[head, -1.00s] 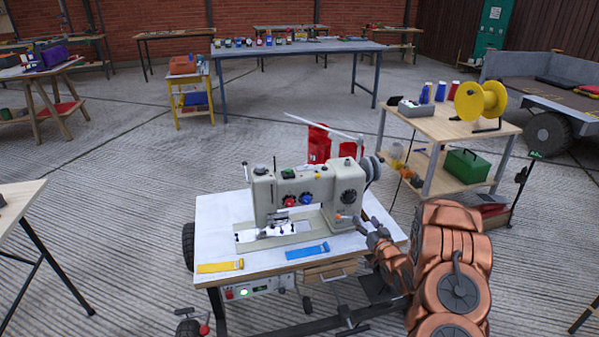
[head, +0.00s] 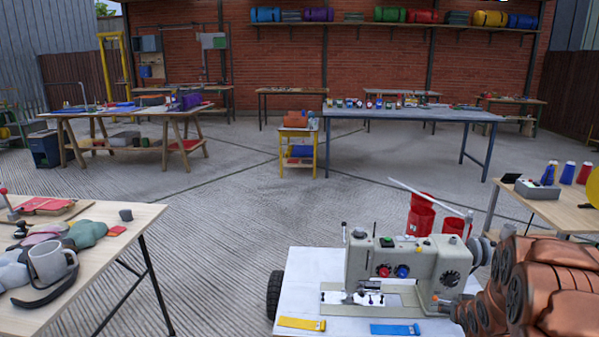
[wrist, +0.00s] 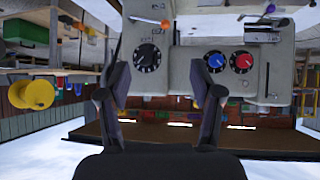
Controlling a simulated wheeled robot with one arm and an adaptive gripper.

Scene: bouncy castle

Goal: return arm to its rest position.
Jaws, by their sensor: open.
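My copper-coloured arm is at the lower right of the head view, beside the white sewing table (head: 300,280). My gripper (wrist: 160,70) shows in the wrist view with its two dark fingers apart and nothing between them. The beige sewing machine (head: 410,268) stands on the table, just left of my arm. Its dials also show in the wrist view, where the machine (wrist: 185,70) lies beyond the fingers and appears upside down. I cannot tell how far the fingertips are from it.
A yellow strap (head: 301,323) and a blue strap (head: 395,329) lie at the table's front. A wooden table (head: 120,225) with a mug (head: 50,262) is at left. A side table (head: 545,205) stands at right.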

